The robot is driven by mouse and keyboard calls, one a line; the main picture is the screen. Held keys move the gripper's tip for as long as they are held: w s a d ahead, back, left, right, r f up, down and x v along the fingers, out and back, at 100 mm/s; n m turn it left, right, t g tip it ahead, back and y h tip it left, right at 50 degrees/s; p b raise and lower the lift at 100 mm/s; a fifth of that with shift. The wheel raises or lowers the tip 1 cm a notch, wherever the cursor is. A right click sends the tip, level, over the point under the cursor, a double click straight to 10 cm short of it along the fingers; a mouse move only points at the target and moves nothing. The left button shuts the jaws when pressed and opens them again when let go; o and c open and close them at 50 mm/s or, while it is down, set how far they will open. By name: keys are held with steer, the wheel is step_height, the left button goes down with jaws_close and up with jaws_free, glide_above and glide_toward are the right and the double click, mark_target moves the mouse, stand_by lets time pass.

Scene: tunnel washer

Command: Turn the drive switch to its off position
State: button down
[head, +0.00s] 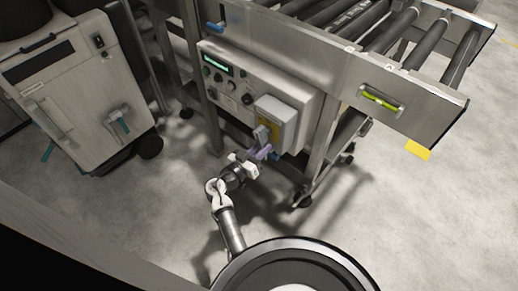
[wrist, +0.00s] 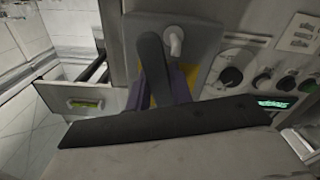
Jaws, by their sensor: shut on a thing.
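The drive switch is a grey box on a yellow plate (head: 277,118), at the lower right of the control panel. Its dark grey handle (wrist: 154,66) stands out from the box and slants in the wrist view; the handle also shows in the head view (head: 262,134). My gripper (head: 262,152) has purple fingers, one on each side of the handle, and is shut on it. In the wrist view the gripper (wrist: 162,90) is partly hidden by a dark bar in front. Position markings on the switch are not readable.
The control panel (head: 228,82) has a green display (head: 217,58), knobs and buttons. A roller conveyor (head: 370,60) with a yellow-green level-like handle (head: 380,98) overhangs on the right. A grey cabinet (head: 75,95) stands at left. The floor in front is clear.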

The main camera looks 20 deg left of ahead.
steer(key=n, duration=0.1)
steer(key=d+n, duration=0.1)
steer(key=n, duration=0.1)
steer(key=shift+s+d+r+n, duration=0.2)
steer(key=shift+s+r+n, duration=0.1)
steer(key=shift+n, duration=0.1)
steer(key=n, duration=0.1)
steer(key=r+n, duration=0.1)
steer(key=n, duration=0.1)
steer(key=shift+s+d+r+n+p, duration=0.1)
steer(key=shift+s+d+n+p, duration=0.05)
steer(key=shift+d+n+p, duration=0.2)
steer(key=n, duration=0.1)
steer(key=r+n+p, duration=0.1)
steer(key=n, duration=0.1)
steer(key=shift+s+d+r+n+p, duration=0.1)
steer(key=shift+d+r+n+p, duration=0.15)
steer(key=shift+d+p, duration=0.1)
steer(key=shift+r+n+p, duration=0.25)
steer(key=shift+n+p, duration=0.2)
steer(key=shift+n, duration=0.4)
steer(key=shift+r+n+p, duration=0.25)
steer(key=shift+n+p, duration=0.15)
steer(key=shift+n, duration=0.45)
steer(key=c, duration=1.2)
jaws_free()
steer(key=shift+c, duration=0.2)
